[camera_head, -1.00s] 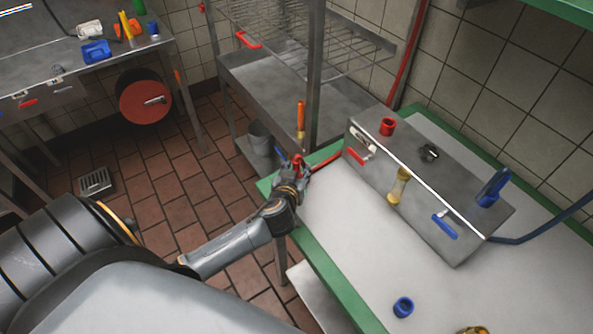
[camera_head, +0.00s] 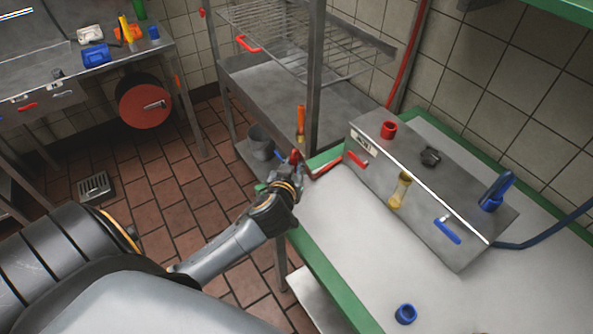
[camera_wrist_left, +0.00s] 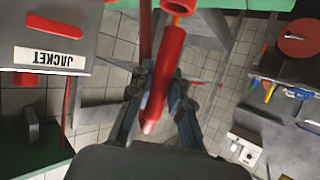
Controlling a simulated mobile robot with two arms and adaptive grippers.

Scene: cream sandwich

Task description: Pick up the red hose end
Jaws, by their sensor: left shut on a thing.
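The red hose end (camera_wrist_left: 164,75) is a red tube held between the fingers of my left gripper (camera_wrist_left: 162,85) in the left wrist view. It points obliquely toward the camera, and the fingers are closed around its sides. In the head view, my left gripper (camera_head: 289,172) is at the left edge of the green-rimmed table (camera_head: 330,285). A bit of the red hose end (camera_head: 294,156) shows above the fingers; the rest is hidden by the gripper. My right gripper is not in view.
A metal box (camera_head: 430,185) with a red handle, a blue handle and a yellow fitting stands on the table. A blue ring (camera_head: 405,313) lies near the front. A wire shelf rack (camera_head: 285,65) stands behind the gripper. The table's middle is clear.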

